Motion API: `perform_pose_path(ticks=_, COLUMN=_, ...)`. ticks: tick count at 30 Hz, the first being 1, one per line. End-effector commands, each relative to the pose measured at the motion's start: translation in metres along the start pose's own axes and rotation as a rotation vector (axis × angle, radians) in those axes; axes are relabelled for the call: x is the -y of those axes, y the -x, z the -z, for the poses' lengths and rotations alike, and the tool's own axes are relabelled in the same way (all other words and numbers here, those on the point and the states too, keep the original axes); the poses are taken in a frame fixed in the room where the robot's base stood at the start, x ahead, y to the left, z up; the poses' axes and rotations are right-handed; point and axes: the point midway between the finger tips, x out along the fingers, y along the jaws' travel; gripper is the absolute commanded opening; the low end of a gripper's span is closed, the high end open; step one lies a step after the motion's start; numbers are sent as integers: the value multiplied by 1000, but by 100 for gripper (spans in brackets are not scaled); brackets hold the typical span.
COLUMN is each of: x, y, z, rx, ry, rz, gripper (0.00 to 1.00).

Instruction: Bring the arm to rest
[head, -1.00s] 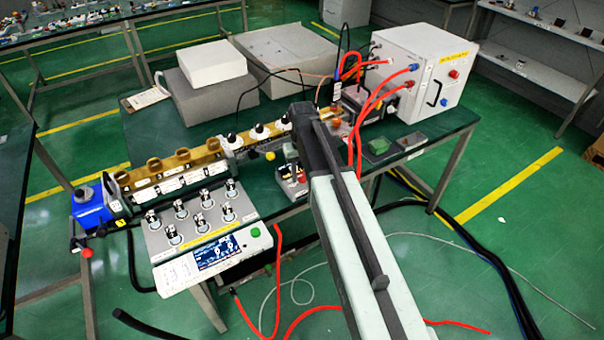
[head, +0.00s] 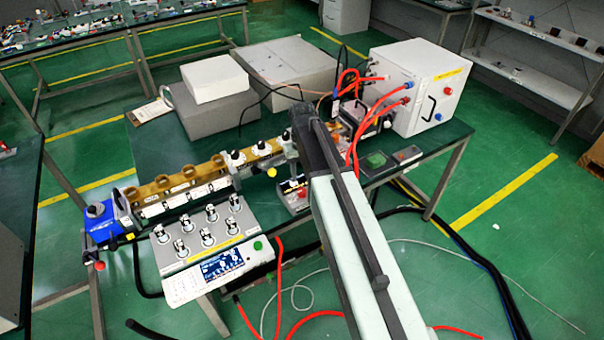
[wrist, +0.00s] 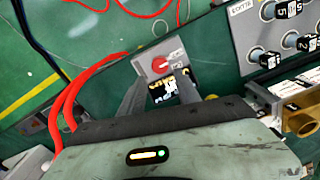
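My arm (head: 350,230) reaches forward from the bottom of the head view toward the bench, its dark end link angled down. A small grey box with a red knob (wrist: 160,63) shows between and beyond the fingers. Whether the fingers touch it cannot be told. The same box seems to sit at the bench's front edge in the head view (head: 297,194), left of my arm.
The green bench (head: 150,150) carries a white cabinet (head: 415,88) with red cables, a brass-coloured waveguide row (head: 178,182) and a control panel with a screen (head: 215,262). Red hoses (wrist: 85,85) lie left of my gripper.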

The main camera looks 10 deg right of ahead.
Motion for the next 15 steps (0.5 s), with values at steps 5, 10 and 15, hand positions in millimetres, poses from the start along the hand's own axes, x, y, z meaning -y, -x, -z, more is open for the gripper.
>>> perform_pose_path(ticks=5, x=0, y=-1, z=-5, rx=0, ry=0, rz=0, gripper=39)
perform_pose_path(ticks=10, x=4, y=-2, z=-72, rx=0, ry=-9, rz=0, gripper=39)
perform_pose_path(ticks=15, x=9, y=-2, z=-134, rx=-1, ry=-39, rz=0, gripper=39)
